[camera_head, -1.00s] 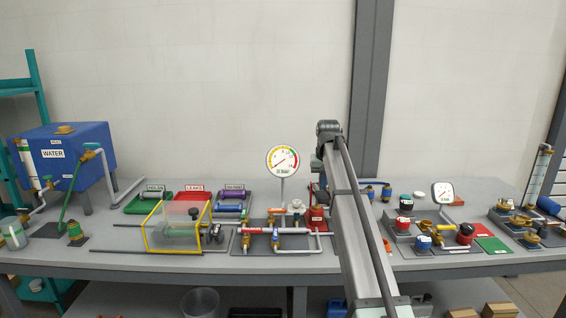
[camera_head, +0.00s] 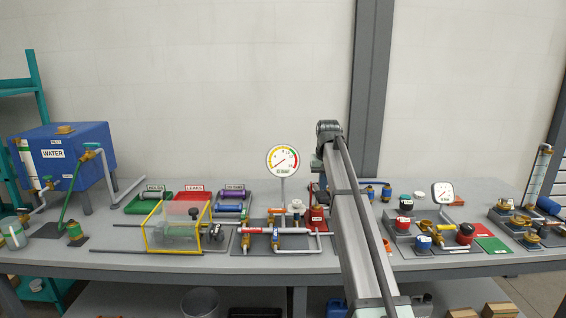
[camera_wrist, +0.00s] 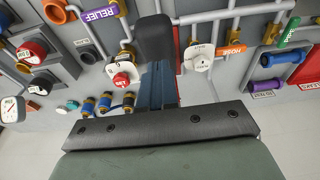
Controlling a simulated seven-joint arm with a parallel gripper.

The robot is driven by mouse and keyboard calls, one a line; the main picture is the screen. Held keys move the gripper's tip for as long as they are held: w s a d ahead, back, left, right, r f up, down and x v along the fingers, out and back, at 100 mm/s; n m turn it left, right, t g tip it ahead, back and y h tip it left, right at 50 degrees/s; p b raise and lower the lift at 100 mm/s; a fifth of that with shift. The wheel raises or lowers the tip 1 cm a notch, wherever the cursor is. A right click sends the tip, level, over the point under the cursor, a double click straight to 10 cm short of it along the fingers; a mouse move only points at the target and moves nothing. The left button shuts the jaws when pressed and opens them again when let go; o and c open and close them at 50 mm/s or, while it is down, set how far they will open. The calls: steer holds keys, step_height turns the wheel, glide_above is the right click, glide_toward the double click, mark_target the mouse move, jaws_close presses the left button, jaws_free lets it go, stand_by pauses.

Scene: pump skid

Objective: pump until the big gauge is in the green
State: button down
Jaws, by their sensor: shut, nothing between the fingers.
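The big gauge (camera_head: 282,159) stands upright on a thin post at the middle of the bench. Its needle points to the lower left; its coloured scale is too small to read exactly. A red fitting (camera_head: 317,214) stands just right of the gauge post, partly hidden by my arm. I cannot tell whether it is the pump. My gripper is hidden behind my arm in the head view. In the wrist view my gripper (camera_wrist: 155,45) is shut and empty, pointing at the bench fittings. A red strip (camera_wrist: 177,52) shows beside its fingers; contact cannot be told.
A yellow-edged clear box (camera_head: 173,233) and a pipe manifold (camera_head: 276,231) stand left of my arm. A blue water tank (camera_head: 70,157) is at the far left. A smaller gauge (camera_head: 442,192) and several valves stand to the right. A purple RELIEF handle (camera_wrist: 95,31) shows in the wrist view.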

steer(key=shift+f, duration=0.1)
stand_by(0.5)
stand_by(2.6)
stand_by(0.5)
step_height(320, 180, down, 9)
steer(key=shift+r, duration=0.2)
stand_by(0.9)
steer(key=shift+r, duration=4.4)
